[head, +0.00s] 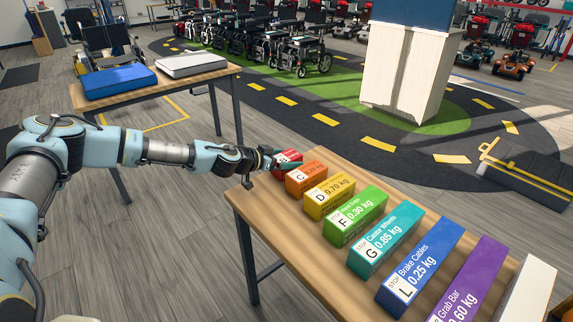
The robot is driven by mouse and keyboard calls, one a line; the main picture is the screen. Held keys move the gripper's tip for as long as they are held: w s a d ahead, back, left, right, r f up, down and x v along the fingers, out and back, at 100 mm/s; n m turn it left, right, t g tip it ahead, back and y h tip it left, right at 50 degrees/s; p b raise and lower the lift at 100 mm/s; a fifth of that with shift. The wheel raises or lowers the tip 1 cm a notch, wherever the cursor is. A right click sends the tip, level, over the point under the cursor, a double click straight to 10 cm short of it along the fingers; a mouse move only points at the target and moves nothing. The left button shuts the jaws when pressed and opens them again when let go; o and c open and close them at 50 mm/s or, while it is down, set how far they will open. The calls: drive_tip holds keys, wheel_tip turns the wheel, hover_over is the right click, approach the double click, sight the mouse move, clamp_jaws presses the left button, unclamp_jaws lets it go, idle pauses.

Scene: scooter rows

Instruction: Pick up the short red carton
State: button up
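The short red carton (288,156) lies at the far left end of a row of coloured cartons on the wooden table (262,212). It is the smallest one in the row that I can see. My gripper (276,160) is at the near end of the red carton, and its tip partly covers the carton. A teal finger shows against the carton, beside the orange carton (306,178). I cannot tell whether the fingers are open or closed on the carton, or whether they touch it.
Longer yellow (330,195), green (355,214), teal (386,243), blue (421,266) and purple (470,282) cartons follow, with a white one (528,292) at the right. A pillar (405,70) and parked wheelchairs (295,50) stand behind.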

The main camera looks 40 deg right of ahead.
clamp_jaws()
idle(0.6)
